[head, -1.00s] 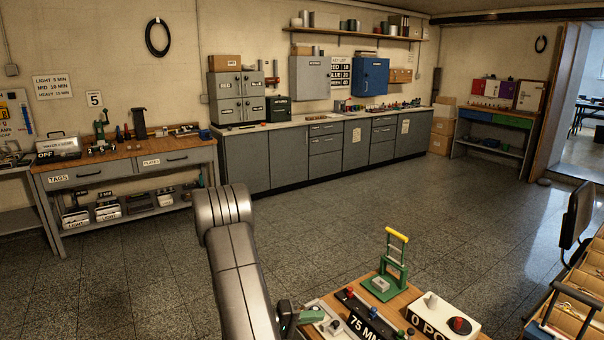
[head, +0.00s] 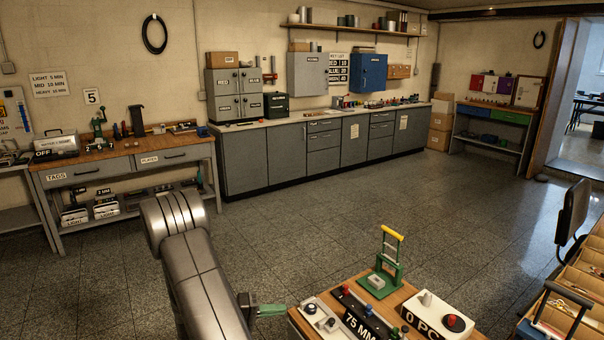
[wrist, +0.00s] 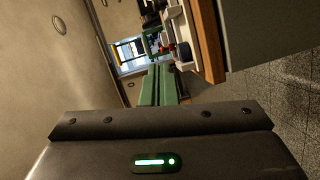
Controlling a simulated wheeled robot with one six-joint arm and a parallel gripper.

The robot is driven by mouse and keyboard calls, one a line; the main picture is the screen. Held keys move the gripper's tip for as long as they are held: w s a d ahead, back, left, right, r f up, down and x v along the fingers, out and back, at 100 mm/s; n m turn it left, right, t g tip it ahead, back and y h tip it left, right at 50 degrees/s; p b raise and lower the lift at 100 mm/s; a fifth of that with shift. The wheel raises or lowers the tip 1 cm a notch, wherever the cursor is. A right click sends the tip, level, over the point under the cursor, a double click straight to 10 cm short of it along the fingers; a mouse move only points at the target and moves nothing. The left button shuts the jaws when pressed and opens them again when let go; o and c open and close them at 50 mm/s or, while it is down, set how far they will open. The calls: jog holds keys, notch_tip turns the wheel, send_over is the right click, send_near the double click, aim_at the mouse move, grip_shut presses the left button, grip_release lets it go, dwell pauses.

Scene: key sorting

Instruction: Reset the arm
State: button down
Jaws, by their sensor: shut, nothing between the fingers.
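My gripper shows green fingers in the wrist view (wrist: 158,86), closed against each other with nothing between them. In the head view the green fingers (head: 272,310) stick out to the right from the end of my grey arm, low in the picture. They are just left of the near wooden bench (head: 299,322), and I cannot tell how far they are from its edge. The rest of my arm hides part of the floor in front.
The near bench carries a green press with a yellow handle (head: 391,262), a "75 MM" box (head: 362,322) and a white box with a red button (head: 437,315). A tray of tools (head: 575,275) stands at right. Open floor (head: 300,225) lies beyond.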

jog(key=r+m+g+y+b, duration=0.1)
jog(key=r+m+g+y, duration=0.1)
jog(key=d+r+m+g+y+b, duration=0.1)
jog(key=r+m+y, duration=0.1)
jog(key=m, duration=0.1)
jog(key=shift+w+d+r+g, duration=0.15)
jog(key=shift+d+r+g, duration=0.1)
jog(key=shift+g, duration=0.15)
jog(key=shift+y, duration=0.3)
dwell(0.4)
